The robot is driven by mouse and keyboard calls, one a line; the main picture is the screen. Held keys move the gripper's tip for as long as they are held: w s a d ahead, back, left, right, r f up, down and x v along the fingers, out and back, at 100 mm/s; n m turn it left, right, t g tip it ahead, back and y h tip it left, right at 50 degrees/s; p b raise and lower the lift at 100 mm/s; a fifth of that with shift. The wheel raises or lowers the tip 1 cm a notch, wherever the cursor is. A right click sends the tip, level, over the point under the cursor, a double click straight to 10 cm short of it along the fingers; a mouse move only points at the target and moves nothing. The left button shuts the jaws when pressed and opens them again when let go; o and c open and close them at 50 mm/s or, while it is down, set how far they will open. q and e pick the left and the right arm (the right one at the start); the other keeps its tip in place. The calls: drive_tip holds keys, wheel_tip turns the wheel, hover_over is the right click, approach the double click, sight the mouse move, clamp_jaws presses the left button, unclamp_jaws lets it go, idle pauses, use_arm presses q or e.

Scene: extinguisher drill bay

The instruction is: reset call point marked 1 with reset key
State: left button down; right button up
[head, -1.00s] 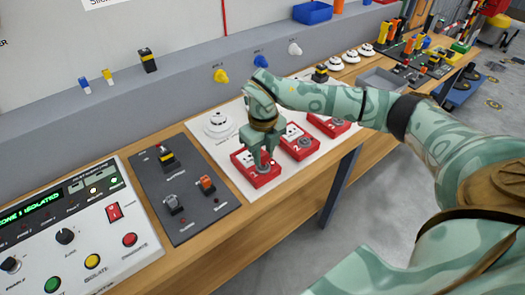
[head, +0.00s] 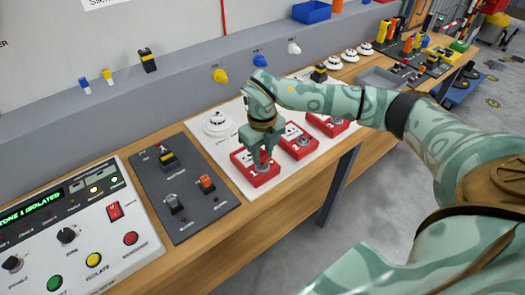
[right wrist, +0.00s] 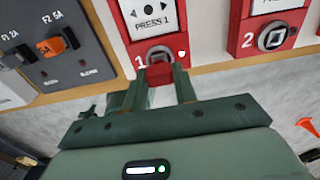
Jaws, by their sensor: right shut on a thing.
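The call point marked 1 (head: 240,160) is a red box on the white board, with a "PRESS 1" plate in the right wrist view (right wrist: 153,22). My right gripper (head: 263,159) is over its lower part, pointing down. In the right wrist view its two fingers (right wrist: 160,72) meet the call point's lower edge, at a grey metal ring or lock (right wrist: 160,55). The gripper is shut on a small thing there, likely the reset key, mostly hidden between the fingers. Its seating in the lock cannot be made out. My left gripper is not in view.
The call point marked 2 (head: 300,142) and a third red one (head: 328,124) stand close to the right. A grey switch panel (head: 190,211) and a control panel (head: 80,245) lie to the left. A white detector (head: 219,123) sits behind.

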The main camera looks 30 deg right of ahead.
drive_tip(key=shift+p, duration=0.6)
idle(0.9)
drive_tip(key=shift+f+b, duration=0.35)
drive_tip(key=shift+f, duration=0.4)
idle(0.6)
idle(0.3)
drive_tip(key=shift+r+m+p, duration=0.1)
drive_tip(key=shift+m+p, duration=0.35)
drive_tip(key=shift+m, duration=0.75)
